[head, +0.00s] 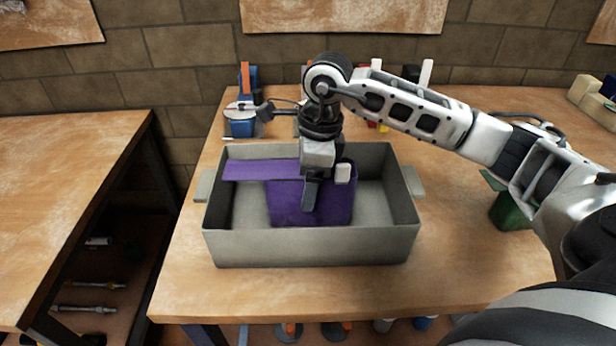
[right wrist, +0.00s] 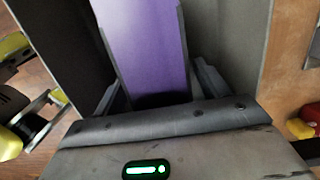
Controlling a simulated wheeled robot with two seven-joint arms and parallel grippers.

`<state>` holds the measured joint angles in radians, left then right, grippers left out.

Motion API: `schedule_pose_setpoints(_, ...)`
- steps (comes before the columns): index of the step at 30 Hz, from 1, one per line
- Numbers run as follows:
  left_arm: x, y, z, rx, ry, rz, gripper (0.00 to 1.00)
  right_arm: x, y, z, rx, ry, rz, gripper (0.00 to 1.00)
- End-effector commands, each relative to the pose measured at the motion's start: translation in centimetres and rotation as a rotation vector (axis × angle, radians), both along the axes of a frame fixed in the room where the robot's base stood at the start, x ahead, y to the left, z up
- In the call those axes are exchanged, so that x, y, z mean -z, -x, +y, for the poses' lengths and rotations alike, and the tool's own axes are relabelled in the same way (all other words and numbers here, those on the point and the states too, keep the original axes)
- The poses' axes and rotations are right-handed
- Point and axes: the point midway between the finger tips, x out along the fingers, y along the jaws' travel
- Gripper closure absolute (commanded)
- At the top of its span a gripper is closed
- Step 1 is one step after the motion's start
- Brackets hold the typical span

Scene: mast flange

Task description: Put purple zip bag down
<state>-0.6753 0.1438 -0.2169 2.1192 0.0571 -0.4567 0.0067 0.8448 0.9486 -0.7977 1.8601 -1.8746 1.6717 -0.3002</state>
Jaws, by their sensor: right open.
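The purple zip bag (head: 290,207) sits inside a grey open bin (head: 310,247) on the wooden table. Its body rests toward the middle of the bin, and a long flat purple strip reaches left to the bin's left wall. My right gripper (head: 326,188) points down into the bin over the bag and hides part of it. In the right wrist view, the purple strip (right wrist: 150,50) lies between the two fingers, with a small gap on each side. The gripper is open. I cannot tell whether the bag touches a finger. My left gripper is not in view.
A blue tool with an orange part (head: 243,120) stands behind the bin at the left. A dark green object (head: 511,210) is to the right, near my arm. Another wooden table (head: 60,190) stands at the left across a gap. The table front is clear.

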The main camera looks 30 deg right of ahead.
Motion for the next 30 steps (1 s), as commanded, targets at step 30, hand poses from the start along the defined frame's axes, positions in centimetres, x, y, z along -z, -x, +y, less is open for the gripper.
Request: schedule_pose_setpoints(30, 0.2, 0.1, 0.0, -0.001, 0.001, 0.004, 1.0, -12.2, 0.9, -1.5, 0.0, 0.0, 0.0, 0.26)
